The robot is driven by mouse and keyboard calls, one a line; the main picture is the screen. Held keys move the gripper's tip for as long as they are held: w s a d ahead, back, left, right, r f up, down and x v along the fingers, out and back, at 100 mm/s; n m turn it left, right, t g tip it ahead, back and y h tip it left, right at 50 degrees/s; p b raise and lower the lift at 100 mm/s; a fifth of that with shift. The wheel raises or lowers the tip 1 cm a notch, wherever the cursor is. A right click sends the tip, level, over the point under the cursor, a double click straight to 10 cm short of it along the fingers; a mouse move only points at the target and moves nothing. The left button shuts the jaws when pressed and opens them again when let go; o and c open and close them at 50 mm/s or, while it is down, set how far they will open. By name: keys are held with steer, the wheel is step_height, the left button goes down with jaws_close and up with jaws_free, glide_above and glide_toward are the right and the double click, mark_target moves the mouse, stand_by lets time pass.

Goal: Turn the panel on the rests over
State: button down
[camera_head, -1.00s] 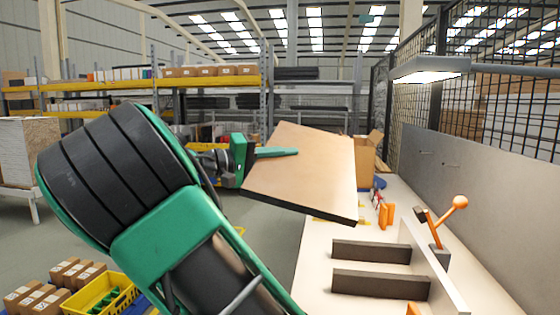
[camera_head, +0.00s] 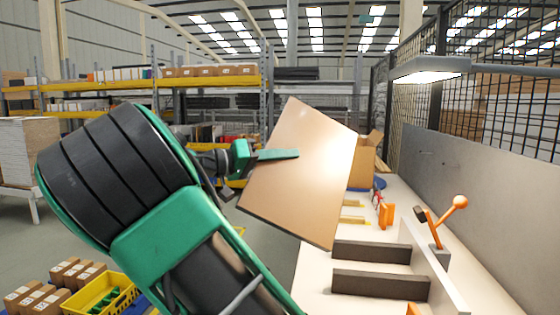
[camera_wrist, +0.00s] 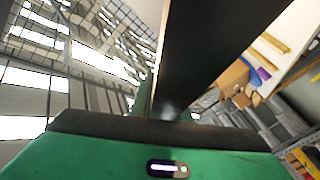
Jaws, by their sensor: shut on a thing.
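A flat tan panel (camera_head: 300,178) with a thin dark edge is held in the air, tilted steeply, above the left side of the bench. My gripper (camera_head: 276,154) is shut on the panel's left edge, one green finger lying across the tan face. The wrist view shows the panel (camera_wrist: 205,50) as a dark strip running up from my gripper (camera_wrist: 175,118). Two dark rests (camera_head: 380,284) stand on the bench in front of the panel, with nothing on them. The panel's other face is hidden in the head view.
The white bench (camera_head: 312,262) runs along a grey back board (camera_head: 480,185). An orange-knobbed lever clamp (camera_head: 440,225) stands right of the rests. Orange clamps (camera_head: 386,215), yellow strips (camera_head: 352,219) and a cardboard box (camera_head: 364,160) are behind the panel. A yellow crate (camera_head: 100,295) is at lower left.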

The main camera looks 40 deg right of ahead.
steer(key=shift+r+m, duration=0.1)
steer(key=shift+m, duration=0.8)
steer(key=m, duration=0.5)
steer(key=shift+m, duration=0.5)
steer(key=m, duration=0.5)
steer(key=shift+m, duration=0.5)
